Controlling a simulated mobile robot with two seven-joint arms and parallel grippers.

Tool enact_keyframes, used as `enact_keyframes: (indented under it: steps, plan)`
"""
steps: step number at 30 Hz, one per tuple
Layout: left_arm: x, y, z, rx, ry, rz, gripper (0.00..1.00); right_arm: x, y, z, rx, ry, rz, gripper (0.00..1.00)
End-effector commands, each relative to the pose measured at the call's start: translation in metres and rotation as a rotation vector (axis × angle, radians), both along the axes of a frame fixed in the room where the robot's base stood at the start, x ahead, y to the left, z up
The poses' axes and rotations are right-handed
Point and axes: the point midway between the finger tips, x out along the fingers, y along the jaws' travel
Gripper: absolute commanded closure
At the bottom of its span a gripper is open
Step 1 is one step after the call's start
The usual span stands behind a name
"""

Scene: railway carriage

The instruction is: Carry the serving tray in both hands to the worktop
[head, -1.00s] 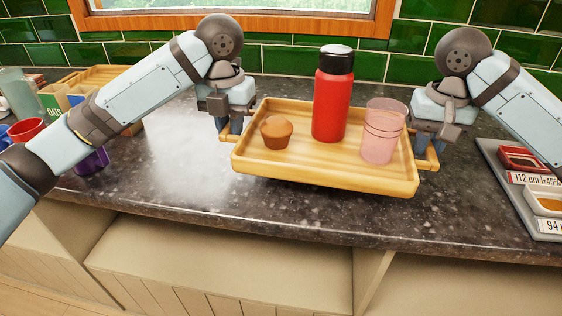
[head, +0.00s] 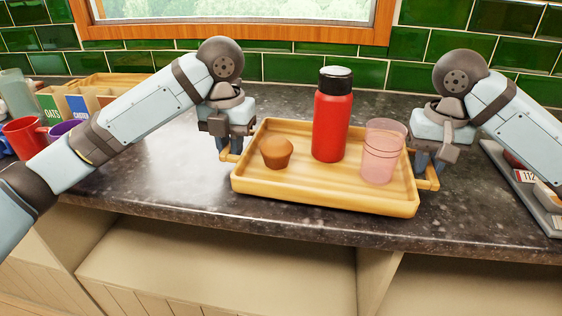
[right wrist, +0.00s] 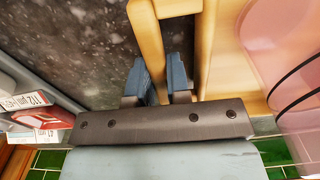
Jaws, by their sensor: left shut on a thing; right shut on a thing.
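The wooden serving tray (head: 325,199) is level over the dark worktop (head: 150,180), near its front edge. I cannot tell whether its underside touches the surface. On it stand a brown muffin (head: 277,153) at left, a red flask (head: 331,125) with a black cap in the middle, and a pink translucent cup (head: 379,160) at right, all upright. My left gripper (head: 228,146) is shut on the tray's left handle. My right gripper (head: 430,163) is shut on the right handle; the right wrist view shows its fingers (right wrist: 163,82) at the wooden handle (right wrist: 147,40).
A grey rack (head: 522,190) with labelled small containers stands close to the right of the tray. At far left are a red mug (head: 22,136), a purple cup (head: 62,130) and a wooden box with packets (head: 75,104). The worktop between these and the tray is clear.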

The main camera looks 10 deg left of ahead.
Motion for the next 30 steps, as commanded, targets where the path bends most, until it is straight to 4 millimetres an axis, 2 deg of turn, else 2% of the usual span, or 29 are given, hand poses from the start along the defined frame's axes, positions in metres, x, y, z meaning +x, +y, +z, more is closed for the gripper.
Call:
enact_keyframes:
  steps: [1,9,10,13,23,30]
  plan:
    - [0.0,0.001,-0.006,0.003,0.004,0.003,1.0,0.0,-0.002,-0.006,-0.003,0.003,-0.003,1.0]
    - [0.0,0.002,-0.006,0.004,0.005,0.003,1.0,0.0,-0.001,-0.006,-0.003,0.004,-0.004,1.0]
    - [0.0,0.002,-0.008,0.005,0.006,0.003,0.81,0.0,-0.001,-0.008,-0.004,0.005,-0.004,0.81]
    - [0.0,0.001,-0.007,0.004,0.006,0.003,0.58,0.0,-0.001,-0.008,-0.004,0.005,-0.003,0.58]
    - [0.0,0.0,-0.003,0.002,0.002,0.0,0.58,0.0,0.0,-0.007,-0.002,0.005,0.0,0.58]
    - [-0.003,0.001,0.03,0.002,-0.009,0.001,0.58,0.0,0.001,-0.006,0.0,0.004,0.002,0.58]
